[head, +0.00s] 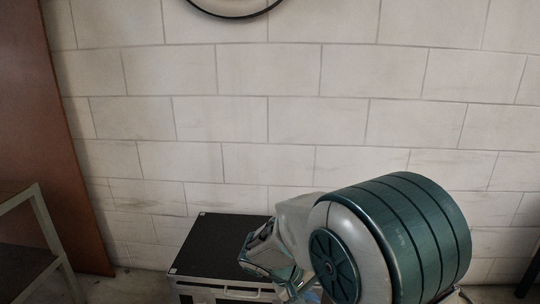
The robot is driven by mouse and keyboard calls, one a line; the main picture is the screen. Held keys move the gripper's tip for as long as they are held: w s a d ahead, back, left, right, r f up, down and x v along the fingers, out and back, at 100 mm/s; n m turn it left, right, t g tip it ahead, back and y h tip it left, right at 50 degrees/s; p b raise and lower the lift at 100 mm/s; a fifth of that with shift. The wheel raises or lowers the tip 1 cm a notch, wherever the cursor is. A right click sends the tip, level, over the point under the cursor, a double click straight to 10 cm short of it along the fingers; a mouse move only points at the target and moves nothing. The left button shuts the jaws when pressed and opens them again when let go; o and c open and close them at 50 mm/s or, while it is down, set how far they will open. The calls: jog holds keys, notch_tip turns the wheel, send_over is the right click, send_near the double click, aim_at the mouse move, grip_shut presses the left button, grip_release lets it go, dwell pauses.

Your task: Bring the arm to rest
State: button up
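My arm shows at the bottom right of the head view, with a large ribbed teal drum-shaped link and pale grey housing. A smaller pale and teal part at its left end, possibly my gripper (266,252), appears in front of the black case. No pair of fingertips can be made out, so its opening and anything it might hold cannot be told. The lower part of the arm is cut off by the bottom edge of the picture.
A black case with silver metal edges (215,243) stands low by the pale block wall (243,130), partly hidden by my arm. A brown upright panel (65,140) and a grey metal frame (45,220) are at the left. A dark ring (235,17) is cut off at the top.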

jog(key=s+d+r+m+y+p, duration=0.1)
jog(key=s+r+m+y+p, duration=0.1)
jog(key=s+r+y+p, duration=0.2)
jog(key=s+d+r+m+y+p, duration=0.1)
jog(key=s+r+y+p, duration=0.3)
jog(key=r, duration=1.2)
jog(key=s+d+p, duration=0.1)
jog(key=s+p, duration=0.3)
jog(key=s, duration=0.3)
jog(key=shift+s+d+r+m, duration=0.2)
jog(key=shift+s+d+m, duration=0.05)
jog(key=shift+s+m, duration=0.15)
jog(key=shift+d, duration=0.1)
